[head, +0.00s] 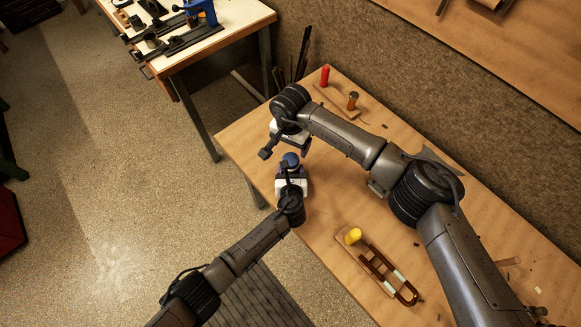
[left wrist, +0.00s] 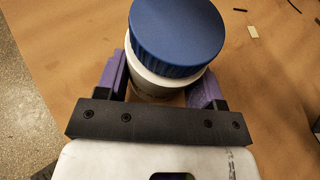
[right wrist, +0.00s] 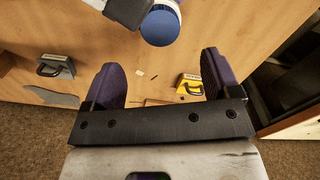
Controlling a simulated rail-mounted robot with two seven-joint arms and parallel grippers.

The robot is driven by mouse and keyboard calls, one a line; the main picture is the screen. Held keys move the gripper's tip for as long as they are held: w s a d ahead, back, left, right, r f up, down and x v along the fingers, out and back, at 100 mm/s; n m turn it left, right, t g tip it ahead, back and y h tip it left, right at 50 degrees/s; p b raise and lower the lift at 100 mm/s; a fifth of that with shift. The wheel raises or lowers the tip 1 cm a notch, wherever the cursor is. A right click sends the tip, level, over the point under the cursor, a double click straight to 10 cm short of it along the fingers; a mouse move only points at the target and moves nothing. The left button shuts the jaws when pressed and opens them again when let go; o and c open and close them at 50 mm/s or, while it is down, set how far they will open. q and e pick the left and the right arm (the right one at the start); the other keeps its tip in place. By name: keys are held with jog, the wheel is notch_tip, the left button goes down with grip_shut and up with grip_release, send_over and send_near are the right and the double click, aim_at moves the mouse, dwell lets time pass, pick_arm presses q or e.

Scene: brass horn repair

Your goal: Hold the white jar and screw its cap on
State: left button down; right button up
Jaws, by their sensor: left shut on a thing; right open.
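The white jar (left wrist: 155,80) stands between the purple fingers of my left gripper (left wrist: 165,85), which is shut on it. The blue cap (left wrist: 177,35) sits on top of the jar in the left wrist view; whether it is threaded down I cannot tell. In the head view the cap (head: 290,160) is just beyond my left gripper (head: 291,180), near the table's left edge. My right gripper (head: 285,152) is open and empty close by. In the right wrist view the cap (right wrist: 160,27) lies ahead of its spread fingers (right wrist: 160,75), not between them.
The wooden table (head: 330,190) holds a yellow-topped tool on a board (head: 353,236), a red-handled item (head: 325,76) and a brown-handled one (head: 352,101). A second workbench (head: 220,40) with black fixtures stands at the upper left. Bare table surrounds the jar.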

aim_at(291, 159)
jog(key=shift+f, duration=4)
jog(key=shift+c, duration=0.2)
jog(key=c, duration=0.9)
jog(key=shift+m, duration=1.7)
jog(key=o, duration=1)
